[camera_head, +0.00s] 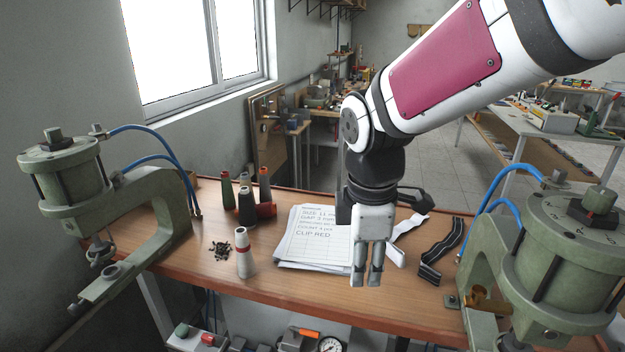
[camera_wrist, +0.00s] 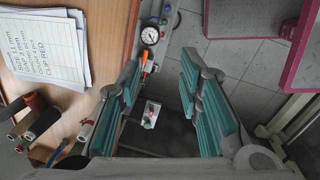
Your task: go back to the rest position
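My arm reaches in from the upper right of the head view. No rest position is marked in either view.
Green pneumatic presses stand left (camera_head: 135,225) and right (camera_head: 560,260). Thread cones (camera_head: 246,207), a white cone (camera_head: 244,255) and small black pieces (camera_head: 221,250) sit left of the papers. Dark straps (camera_head: 442,250) lie right. A gauge (camera_head: 330,345) shows below the table edge.

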